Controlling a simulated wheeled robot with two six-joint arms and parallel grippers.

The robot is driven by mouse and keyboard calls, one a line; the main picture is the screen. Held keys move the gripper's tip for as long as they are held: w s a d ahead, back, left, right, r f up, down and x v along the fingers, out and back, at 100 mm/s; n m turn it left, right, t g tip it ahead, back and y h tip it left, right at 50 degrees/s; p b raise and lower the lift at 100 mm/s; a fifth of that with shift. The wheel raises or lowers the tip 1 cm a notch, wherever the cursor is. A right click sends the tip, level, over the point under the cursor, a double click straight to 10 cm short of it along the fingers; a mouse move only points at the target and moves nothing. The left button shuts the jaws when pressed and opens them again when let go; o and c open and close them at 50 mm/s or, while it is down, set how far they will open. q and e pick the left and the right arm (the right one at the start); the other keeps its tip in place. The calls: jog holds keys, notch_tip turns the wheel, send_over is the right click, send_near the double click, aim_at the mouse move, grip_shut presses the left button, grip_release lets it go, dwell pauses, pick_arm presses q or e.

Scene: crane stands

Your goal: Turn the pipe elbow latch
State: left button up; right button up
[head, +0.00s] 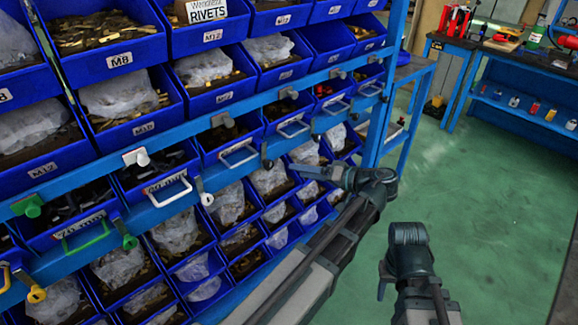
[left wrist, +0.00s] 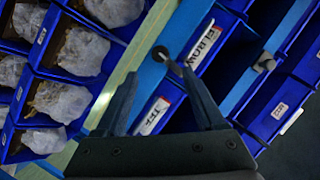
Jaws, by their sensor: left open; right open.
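In the left wrist view, a latch with a dark round hub (left wrist: 160,53) and a short pale lever sits on a blue rail beside the ELBOW label (left wrist: 203,43). The lever slants toward the right finger. My left gripper (left wrist: 159,75) is open, its two fingers on either side of the lever; I cannot tell whether either touches it. In the head view my left gripper (head: 299,176) reaches left toward the rack, close to a dark latch (head: 266,162). My right gripper (head: 381,284) is open and empty, low over the floor.
A TEE label (left wrist: 152,115) is next to the left gripper's fingers, and another latch (left wrist: 264,62) is on a rail to the right. The rack holds many blue bins (head: 120,95) and coloured latches. Green floor (head: 480,200) is clear at right; a workbench (head: 500,60) stands behind.

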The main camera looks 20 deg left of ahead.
pick_arm(q)
jog(key=shift+v, duration=0.9)
jog(key=s+a+f+m+h, duration=0.2)
jog(key=s+f+h, duration=0.2)
jog(key=f, duration=0.4)
jog(key=s+d+f+m+h, duration=0.4)
jog(key=s+d+f+h, duration=0.2)
jog(key=d+f+h, duration=0.4)
jog(key=s+d+r+m+g, duration=0.15)
jog(key=s+d+m, duration=0.3)
jog(key=d, duration=0.45)
notch_tip(320, 180, up, 16)
jog(key=p, duration=1.6)
jog(key=shift+s, duration=0.4)
jog(key=shift+d, duration=0.15)
